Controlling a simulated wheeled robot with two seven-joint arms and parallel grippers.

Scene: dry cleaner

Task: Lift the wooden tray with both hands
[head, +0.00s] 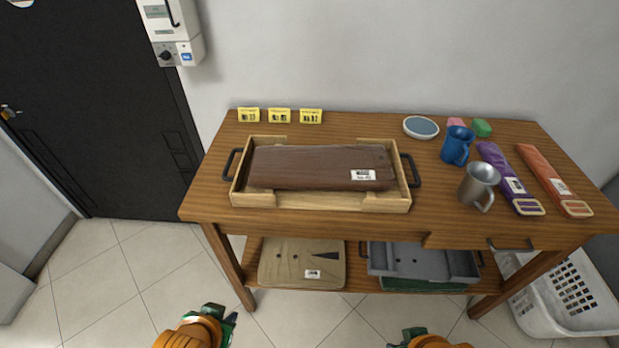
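The wooden tray (286,202) sits on the wooden table, left of its middle. It has a pale wood rim, a black handle on its left end (231,164) and another on its right end (411,170). A dark brown folded item (315,167) with a white barcode label lies in it. My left gripper (232,318) is at the bottom of the view, in front of and below the table, apart from the tray. My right gripper (397,343) is at the bottom edge, mostly cut off, also apart from the tray. Finger openings are unclear.
The table (460,222) also holds yellow tags (280,115), a round dish (421,127), a blue mug (457,146), a metal mug (479,186), and purple (508,178) and orange (552,179) folded items. A grey tray (421,261) is on the lower shelf. A white basket (565,292) stands right.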

